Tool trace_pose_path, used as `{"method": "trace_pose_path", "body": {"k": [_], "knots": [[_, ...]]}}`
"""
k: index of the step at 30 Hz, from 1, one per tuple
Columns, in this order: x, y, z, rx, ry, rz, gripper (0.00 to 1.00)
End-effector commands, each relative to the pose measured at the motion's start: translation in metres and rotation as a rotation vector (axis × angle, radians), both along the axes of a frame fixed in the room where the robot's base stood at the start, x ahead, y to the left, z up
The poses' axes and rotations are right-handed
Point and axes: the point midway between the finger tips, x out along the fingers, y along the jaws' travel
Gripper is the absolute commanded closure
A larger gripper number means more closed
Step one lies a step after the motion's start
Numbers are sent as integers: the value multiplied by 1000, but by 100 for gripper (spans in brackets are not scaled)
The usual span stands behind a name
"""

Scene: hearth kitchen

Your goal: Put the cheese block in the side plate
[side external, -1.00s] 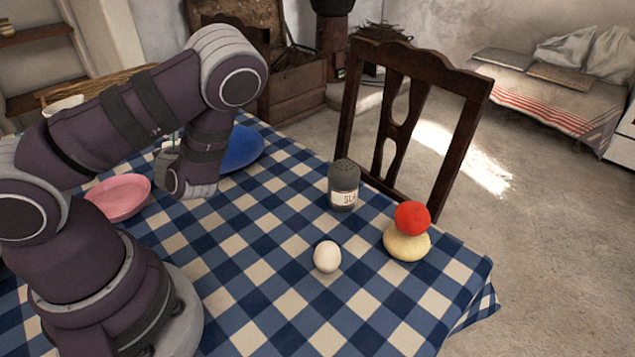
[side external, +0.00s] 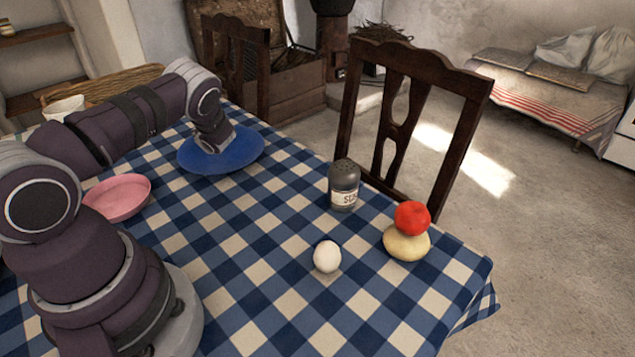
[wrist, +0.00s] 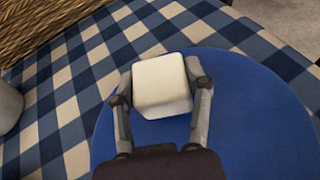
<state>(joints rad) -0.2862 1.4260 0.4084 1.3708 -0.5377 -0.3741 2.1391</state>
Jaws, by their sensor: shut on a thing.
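The cheese block (wrist: 162,82) is a pale cream cube in the wrist view. My gripper (wrist: 160,92) is shut on it, one finger on each side. The blue plate (wrist: 245,105) lies below, and the block overlaps its far rim in that view. In the side view the blue plate (side external: 245,155) lies at the table's far side, with my wrist over it. The fingers and block are hidden there by my arm. I cannot tell whether the block touches the plate.
A pink dish (side external: 118,197) and a white cup (side external: 64,108) are at the left, near a wicker basket (side external: 100,84). A shaker (side external: 343,186), an egg (side external: 327,257) and a red ball (side external: 412,218) on a yellowish round thing (side external: 406,243) stand at the right. The middle cloth is clear.

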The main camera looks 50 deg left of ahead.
Motion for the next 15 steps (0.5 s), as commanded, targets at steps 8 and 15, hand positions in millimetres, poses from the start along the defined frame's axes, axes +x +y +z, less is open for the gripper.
{"method": "trace_pose_path", "body": {"k": [8,15], "knots": [[0,0,-3,1,-2,0,89],[0,0,-10,1,-1,0,47]]}}
